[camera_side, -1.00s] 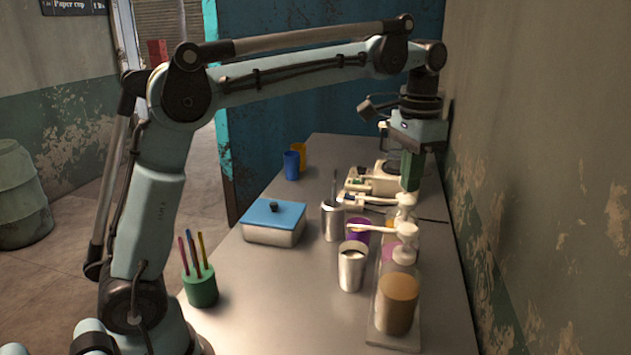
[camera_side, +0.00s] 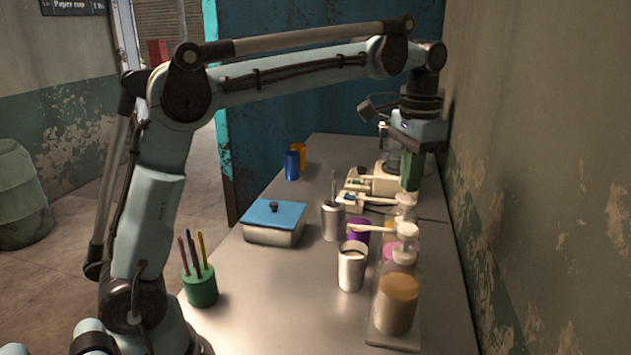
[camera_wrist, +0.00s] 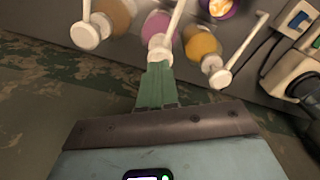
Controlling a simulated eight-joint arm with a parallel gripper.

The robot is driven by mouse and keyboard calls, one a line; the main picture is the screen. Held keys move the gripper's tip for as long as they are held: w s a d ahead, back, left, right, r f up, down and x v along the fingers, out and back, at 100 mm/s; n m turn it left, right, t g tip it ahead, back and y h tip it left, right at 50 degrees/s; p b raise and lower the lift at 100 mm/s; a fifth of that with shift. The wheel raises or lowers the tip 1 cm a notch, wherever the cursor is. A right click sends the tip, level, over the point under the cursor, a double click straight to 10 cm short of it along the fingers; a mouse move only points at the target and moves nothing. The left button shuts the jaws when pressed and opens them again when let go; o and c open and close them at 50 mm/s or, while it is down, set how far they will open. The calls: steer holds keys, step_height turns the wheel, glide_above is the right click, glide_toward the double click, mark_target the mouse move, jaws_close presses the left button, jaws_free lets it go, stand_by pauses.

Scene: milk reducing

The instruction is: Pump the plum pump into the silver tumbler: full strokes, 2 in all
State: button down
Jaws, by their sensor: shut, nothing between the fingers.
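Three pump bottles stand in a row along the wall: tan (camera_side: 397,303), pink-plum (camera_side: 388,252) and yellow (camera_wrist: 201,43). The plum pump's white head (camera_wrist: 161,42) is in the middle of the wrist view, with its spout running up out of frame. My gripper (camera_side: 410,188) is shut and empty. Its green fingertips (camera_wrist: 158,66) are right at the plum pump's head; I cannot tell whether they press on it. A silver tumbler (camera_side: 351,270) stands left of the tan bottle.
A purple cup (camera_side: 358,230) and a silver cup with a stirrer (camera_side: 332,222) stand behind the tumbler. A blue-lidded box (camera_side: 273,222) and green pen holder (camera_side: 201,291) are on the left. A cream machine (camera_side: 378,184) stands further back. The front middle table is clear.

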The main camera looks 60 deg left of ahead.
mark_target(408, 198)
steer(key=shift+f, duration=0.2)
steer(key=shift+f, duration=1.45)
steer(key=shift+r, duration=1.65)
steer(key=shift+f, duration=0.15)
steer(key=shift+f, duration=1.45)
steer(key=shift+r, duration=1.6)
